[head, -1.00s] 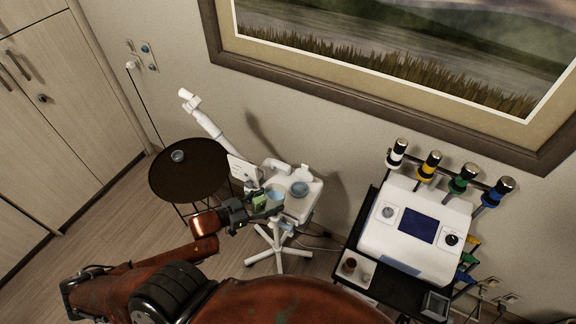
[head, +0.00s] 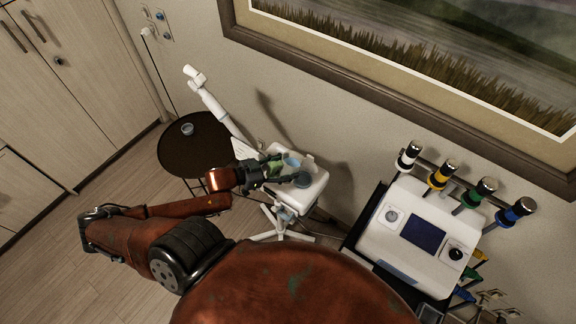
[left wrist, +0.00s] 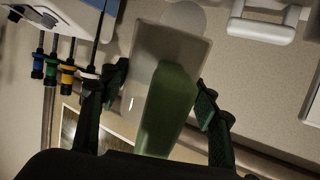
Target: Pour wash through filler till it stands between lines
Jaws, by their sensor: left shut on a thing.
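My left gripper (head: 266,171) is shut on a translucent container with green in it (head: 275,165), over the white trolley's left side. In the left wrist view, the fingers of this gripper (left wrist: 160,88) stand either side of the container (left wrist: 168,100), the green filling its lower part in the picture. A pale blue cup-like part (head: 292,160) shows just beyond the green; I cannot tell whether it belongs to the container. A round blue-grey piece (head: 303,180), possibly the filler, sits on the trolley top just right of the gripper. No level lines are readable. My right gripper is out of view.
The white trolley (head: 316,187) has a white post arm (head: 211,103) at its left. A dark round table (head: 184,155) with a small glass dish (head: 187,129) stands further left. The wall is close behind.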

